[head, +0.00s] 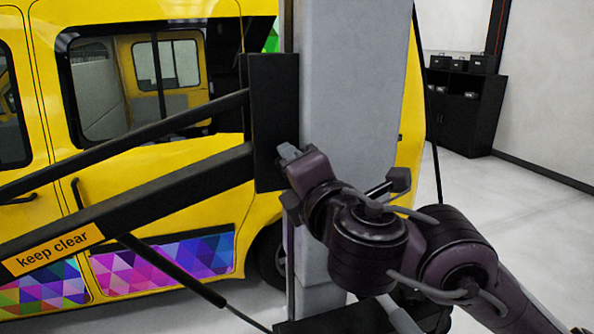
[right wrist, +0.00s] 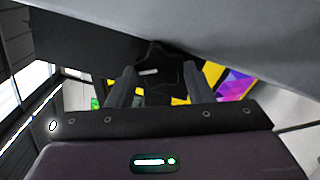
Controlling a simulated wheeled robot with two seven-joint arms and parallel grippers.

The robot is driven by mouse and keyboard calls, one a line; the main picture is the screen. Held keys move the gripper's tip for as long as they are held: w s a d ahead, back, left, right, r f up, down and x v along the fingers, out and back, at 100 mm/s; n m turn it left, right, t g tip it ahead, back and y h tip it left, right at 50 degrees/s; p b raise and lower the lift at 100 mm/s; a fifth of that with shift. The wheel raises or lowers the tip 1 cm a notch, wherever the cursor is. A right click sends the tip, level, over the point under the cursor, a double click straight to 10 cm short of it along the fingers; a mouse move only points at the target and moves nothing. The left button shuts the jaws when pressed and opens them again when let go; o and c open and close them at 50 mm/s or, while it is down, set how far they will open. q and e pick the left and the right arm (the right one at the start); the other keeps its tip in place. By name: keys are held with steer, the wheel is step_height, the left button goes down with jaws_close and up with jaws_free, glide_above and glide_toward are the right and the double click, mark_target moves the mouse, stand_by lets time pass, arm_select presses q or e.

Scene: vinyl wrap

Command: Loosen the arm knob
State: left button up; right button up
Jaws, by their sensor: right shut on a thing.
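My right gripper (head: 290,153) reaches in from the right and touches or nearly touches the lower right part of a black bracket plate (head: 272,95) on a grey column. In the head view its fingers hide the arm knob. In the right wrist view my right gripper (right wrist: 157,74) has its two dark fingers on either side of a black part with a small white mark, which appears to be the knob (right wrist: 150,85). The fingers are shut on it. Its exact shape is hard to make out in the dark. My left gripper is in neither view.
Two black arms, the lower labelled "keep clear" (head: 55,250), run from the plate to the left. The grey column (head: 350,80) stands close beside my gripper. A yellow van (head: 180,180) is behind. Black shelves (head: 465,110) stand far right, with clear floor before them.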

steer(key=shift+f, duration=0.15)
stand_by(0.3)
steer(key=o, duration=0.7)
steer(key=shift+o, duration=1.4)
steer(key=shift+s, duration=0.1)
steer(key=shift+s, duration=0.1)
steer(key=p+v, duration=0.3)
steer(key=v, duration=0.4)
steer(key=shift+s, duration=0.3)
steer(key=shift+d, duration=0.1)
